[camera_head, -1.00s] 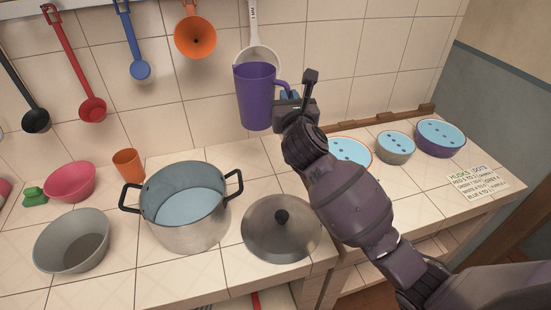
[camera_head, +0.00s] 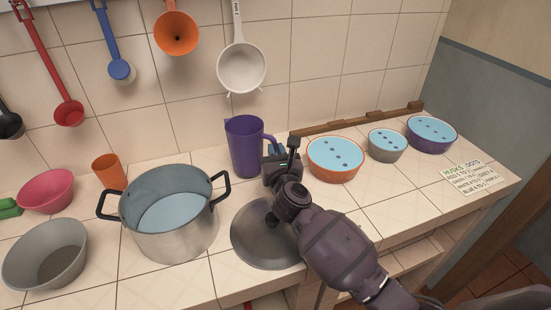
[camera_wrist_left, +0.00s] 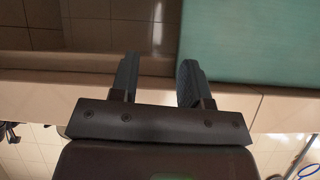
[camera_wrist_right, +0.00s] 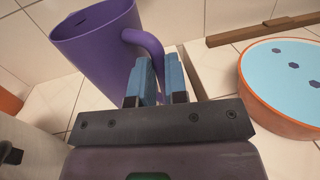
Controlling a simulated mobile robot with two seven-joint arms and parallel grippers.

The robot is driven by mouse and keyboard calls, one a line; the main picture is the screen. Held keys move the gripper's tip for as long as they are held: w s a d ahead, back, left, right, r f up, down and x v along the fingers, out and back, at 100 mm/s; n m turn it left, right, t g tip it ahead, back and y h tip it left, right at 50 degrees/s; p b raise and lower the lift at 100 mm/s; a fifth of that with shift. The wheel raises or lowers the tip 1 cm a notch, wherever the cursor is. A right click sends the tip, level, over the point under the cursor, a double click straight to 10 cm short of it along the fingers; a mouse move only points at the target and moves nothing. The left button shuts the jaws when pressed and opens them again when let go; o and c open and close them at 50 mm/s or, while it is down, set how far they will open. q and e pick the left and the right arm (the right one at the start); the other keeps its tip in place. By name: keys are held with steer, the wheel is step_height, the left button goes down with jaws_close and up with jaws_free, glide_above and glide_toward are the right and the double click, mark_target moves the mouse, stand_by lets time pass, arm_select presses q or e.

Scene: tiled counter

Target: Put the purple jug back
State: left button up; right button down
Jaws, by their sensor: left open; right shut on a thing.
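The purple jug (camera_head: 245,147) is upright at the back of the tiled counter, between the steel pot and the orange bowl. It looks to be at counter level, but I cannot tell whether its base touches the tiles. My right gripper (camera_head: 281,160) is shut on the jug's handle, on the jug's right side. In the right wrist view the jug (camera_wrist_right: 100,45) fills the upper left and its handle runs down to the fingers (camera_wrist_right: 158,85). My left gripper (camera_wrist_left: 158,80) shows only in its own wrist view, open and empty, away from the jug.
A steel pot (camera_head: 175,240) stands left of the jug, and a lid (camera_head: 255,240) lies in front of it, partly behind my right arm. An orange bowl (camera_head: 336,172), a grey bowl (camera_head: 387,154) and a purple bowl (camera_head: 432,146) stand to the right. A white strainer (camera_head: 241,75) hangs above.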

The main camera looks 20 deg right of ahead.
steer(key=shift+f, duration=0.7)
steer(key=shift+f, duration=0.2)
steer(key=c, duration=1.1)
jaws_free()
steer(key=shift+c, duration=0.2)
steer(key=s, duration=0.3)
steer(key=s+a, duration=0.1)
steer(key=s, duration=0.7)
steer(key=shift+s+a, duration=0.15)
steer(key=shift+s, duration=0.35)
